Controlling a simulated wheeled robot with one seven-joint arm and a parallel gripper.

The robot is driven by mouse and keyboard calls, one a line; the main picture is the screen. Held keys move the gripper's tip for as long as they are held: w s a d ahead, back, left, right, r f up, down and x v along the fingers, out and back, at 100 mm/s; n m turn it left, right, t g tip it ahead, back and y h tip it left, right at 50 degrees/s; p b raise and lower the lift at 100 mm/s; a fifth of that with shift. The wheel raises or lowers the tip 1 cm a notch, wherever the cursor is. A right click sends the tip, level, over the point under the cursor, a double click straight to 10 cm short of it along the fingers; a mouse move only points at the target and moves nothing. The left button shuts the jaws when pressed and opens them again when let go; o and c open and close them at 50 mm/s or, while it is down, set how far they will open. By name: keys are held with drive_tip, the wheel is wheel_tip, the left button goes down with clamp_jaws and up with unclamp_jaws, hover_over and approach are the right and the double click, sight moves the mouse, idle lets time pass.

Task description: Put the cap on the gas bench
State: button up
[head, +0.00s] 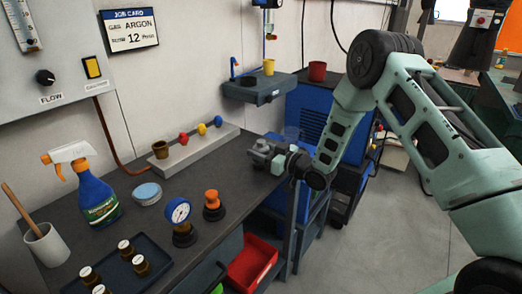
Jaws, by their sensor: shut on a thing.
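My gripper (260,149) is over the right end of the dark gas bench (150,210), at the end of my green arm. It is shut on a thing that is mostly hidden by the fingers. I cannot make out its shape or tell whether it is the cap. A faint clear shape (291,132) shows just above the gripper against the blue cabinet. I cannot tell whether the gripper touches the bench top.
A grey rack (190,150) with coloured knobs and a brown cup stands along the wall. A gauge (178,212), an orange-topped fitting (212,205), a spray bottle (92,192) and a vial tray (115,274) stand left. A small shelf (262,88) is behind. Bare bench lies mid-right.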

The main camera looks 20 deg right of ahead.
drive_tip(key=shift+c, duration=0.2)
drive_tip(key=o, duration=0.6)
drive_tip(key=shift+f, duration=0.2)
drive_tip(key=o, duration=0.4)
drive_tip(key=shift+o, duration=0.2)
drive_tip(key=shift+r, duration=0.1)
